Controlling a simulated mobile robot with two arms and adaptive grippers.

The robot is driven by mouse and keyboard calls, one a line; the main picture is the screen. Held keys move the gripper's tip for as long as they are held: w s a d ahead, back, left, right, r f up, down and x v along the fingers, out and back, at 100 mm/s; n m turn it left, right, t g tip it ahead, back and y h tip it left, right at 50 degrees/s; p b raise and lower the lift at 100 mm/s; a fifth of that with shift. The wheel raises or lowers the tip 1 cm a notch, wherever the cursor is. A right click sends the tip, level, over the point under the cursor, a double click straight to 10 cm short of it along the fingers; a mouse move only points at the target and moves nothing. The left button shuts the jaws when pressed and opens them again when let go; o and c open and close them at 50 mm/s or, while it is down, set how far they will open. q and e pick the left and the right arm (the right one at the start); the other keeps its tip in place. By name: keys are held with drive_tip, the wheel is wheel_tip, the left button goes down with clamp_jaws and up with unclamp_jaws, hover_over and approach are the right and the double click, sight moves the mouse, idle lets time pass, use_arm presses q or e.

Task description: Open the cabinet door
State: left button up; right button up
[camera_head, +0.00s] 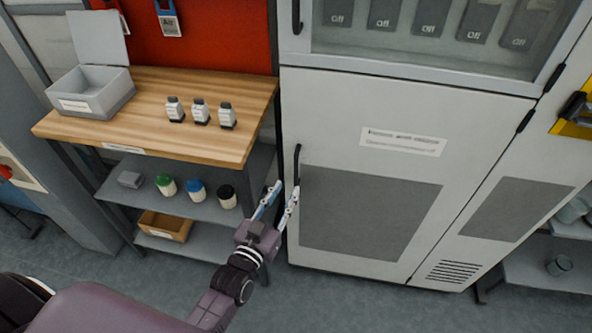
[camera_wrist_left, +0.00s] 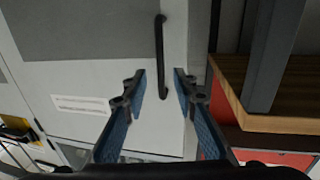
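The grey cabinet door (camera_head: 400,115) is shut, with a white label and a dark grey lower panel. Its black vertical bar handle (camera_head: 297,163) is at the door's left edge. My left gripper (camera_head: 286,187) is open and empty, at the lower end of the handle. In the left wrist view, the handle (camera_wrist_left: 161,50) runs between the two blue-padded fingertips (camera_wrist_left: 160,75) in the picture. I cannot tell whether it lies between them in depth. The door (camera_wrist_left: 100,80) shows there behind the fingers. My right gripper is not in view.
A wooden-topped bench (camera_head: 150,100) stands left of the cabinet, with a grey open box (camera_head: 92,100) and three small bottles. Its shelf (camera_head: 140,195) holds jars close to my left gripper. A glass-fronted upper cabinet section (camera_head: 440,40) is above the door. Floor is clear in front.

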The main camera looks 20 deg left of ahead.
sight(295, 172)
use_arm(q)
drive_tip(key=shift+w+d+r, duration=0.1)
drive_tip(key=shift+w+r, duration=0.05)
drive_tip(key=shift+w, duration=1.15)
drive_tip(key=shift+w+d+r, duration=0.1)
drive_tip(key=shift+w+r, duration=0.1)
drive_tip(key=shift+w, duration=1.15)
drive_tip(key=shift+w+d+r, duration=0.1)
drive_tip(key=shift+w+r, duration=0.05)
drive_tip(key=shift+w, duration=1.15)
clamp_jaws()
